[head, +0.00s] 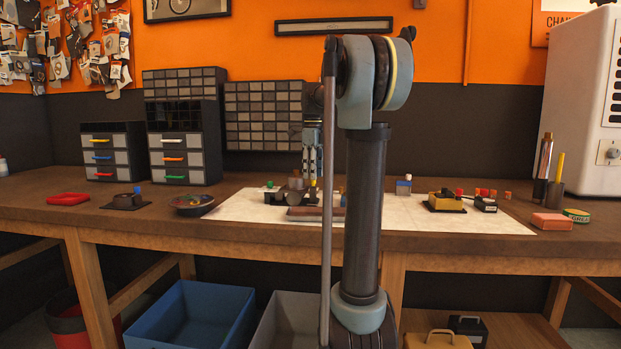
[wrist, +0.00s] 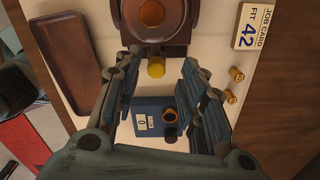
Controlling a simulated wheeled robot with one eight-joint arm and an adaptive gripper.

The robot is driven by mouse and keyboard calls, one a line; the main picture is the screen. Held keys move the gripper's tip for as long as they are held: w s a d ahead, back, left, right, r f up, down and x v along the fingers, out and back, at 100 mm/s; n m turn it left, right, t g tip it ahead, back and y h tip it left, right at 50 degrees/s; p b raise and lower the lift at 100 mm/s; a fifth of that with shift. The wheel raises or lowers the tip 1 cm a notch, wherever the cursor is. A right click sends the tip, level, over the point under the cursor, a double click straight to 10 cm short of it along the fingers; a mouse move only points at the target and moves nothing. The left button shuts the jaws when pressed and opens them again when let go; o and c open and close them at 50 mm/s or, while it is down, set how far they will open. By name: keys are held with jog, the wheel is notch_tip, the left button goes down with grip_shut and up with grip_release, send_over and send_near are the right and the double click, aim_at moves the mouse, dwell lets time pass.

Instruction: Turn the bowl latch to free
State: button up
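A brown fixture with a round grey-rimmed bowl (wrist: 152,14) and an amber centre is at the top of the wrist view. A yellow knob (wrist: 156,68) sticks out from its near side; I cannot tell for certain whether this is the bowl latch. My gripper (wrist: 160,60) is open, with one finger on each side of the yellow knob and a gap at both sides. In the head view my gripper (head: 312,176) points down over the pale sheet, close to the small parts there. Contact with the knob is not visible.
A blue box with a white label (wrist: 142,122) lies below the fingers. A brown tray (wrist: 68,62) is left, brass fittings (wrist: 235,74) and a job card (wrist: 257,27) right. On the bench (head: 120,212) stand a dark bowl (head: 192,207) and a yellow-topped unit (head: 446,201).

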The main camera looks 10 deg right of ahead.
notch_tip(320, 180, up, 10)
jog(key=shift+r, duration=0.25)
jog(key=shift+w, duration=0.1)
